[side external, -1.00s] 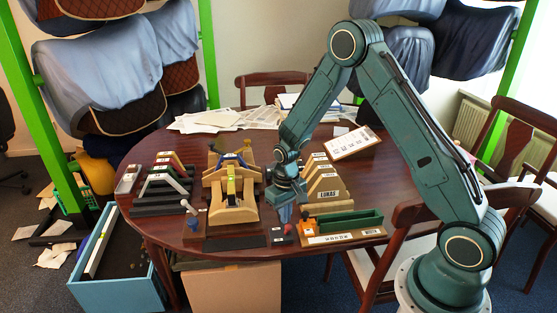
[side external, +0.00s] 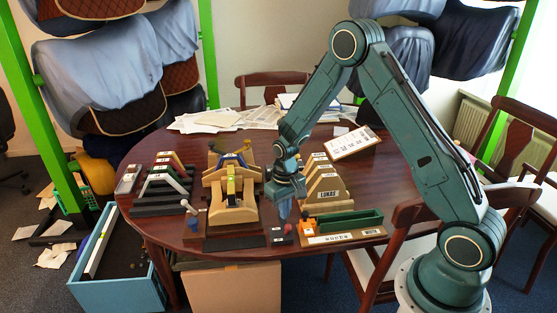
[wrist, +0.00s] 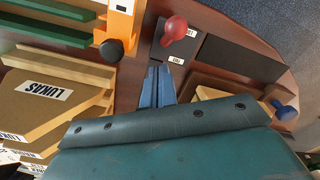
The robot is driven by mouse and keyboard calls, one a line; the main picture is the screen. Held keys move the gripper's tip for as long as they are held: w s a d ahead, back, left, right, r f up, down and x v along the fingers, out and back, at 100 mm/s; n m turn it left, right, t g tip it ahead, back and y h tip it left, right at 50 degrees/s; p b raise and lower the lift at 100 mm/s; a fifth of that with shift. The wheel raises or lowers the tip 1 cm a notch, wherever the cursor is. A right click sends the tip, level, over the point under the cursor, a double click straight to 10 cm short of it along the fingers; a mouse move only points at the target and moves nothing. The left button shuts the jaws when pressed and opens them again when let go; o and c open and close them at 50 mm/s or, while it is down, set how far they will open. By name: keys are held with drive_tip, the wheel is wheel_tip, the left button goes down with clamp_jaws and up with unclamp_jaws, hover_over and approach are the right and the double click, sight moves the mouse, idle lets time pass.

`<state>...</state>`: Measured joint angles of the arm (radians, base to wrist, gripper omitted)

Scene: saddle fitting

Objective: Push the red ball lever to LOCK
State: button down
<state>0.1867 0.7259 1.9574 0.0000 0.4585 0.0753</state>
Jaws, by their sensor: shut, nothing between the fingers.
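The red ball lever (wrist: 174,28) stands on a dark base plate at the table's near edge. Small white labels (wrist: 176,62) sit beside it, too small to read surely. In the side view the red ball (side external: 288,227) is a small dark spot just below my fingertips. My gripper (wrist: 158,72) is shut and empty, its blue fingers side by side. In the wrist view the fingertips are just below the ball and apart from it. In the side view my gripper (side external: 284,218) points down beside the lever.
An orange clamp with a black knob (wrist: 111,50) stands left of the lever in the wrist view. A blue ball lever (wrist: 285,112) is at the right. Wooden saddle forms (side external: 326,190) and a green tray (side external: 350,220) stand close by.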

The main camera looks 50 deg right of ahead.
wheel_tip(320, 180, up, 6)
drive_tip(key=shift+r, duration=0.25)
idle(0.8)
drive_tip(key=s+a+r+n+t, duration=0.15)
drive_tip(key=s+r, duration=0.25)
drive_tip(key=r, duration=0.4)
drive_tip(key=s+a+r+t, duration=0.1)
drive_tip(key=s+a+r, duration=0.3)
drive_tip(key=r, duration=0.5)
drive_tip(key=s+a+r+t, duration=0.1)
drive_tip(key=s+r, duration=0.2)
drive_tip(key=s, duration=0.5)
drive_tip(key=s+a+r+n+t, duration=0.1)
drive_tip(key=s+r+t, duration=0.1)
drive_tip(key=s, duration=0.6)
drive_tip(key=shift+s+a+r, duration=0.2)
drive_tip(key=shift+a+r, duration=0.05)
drive_tip(key=shift+r, duration=0.35)
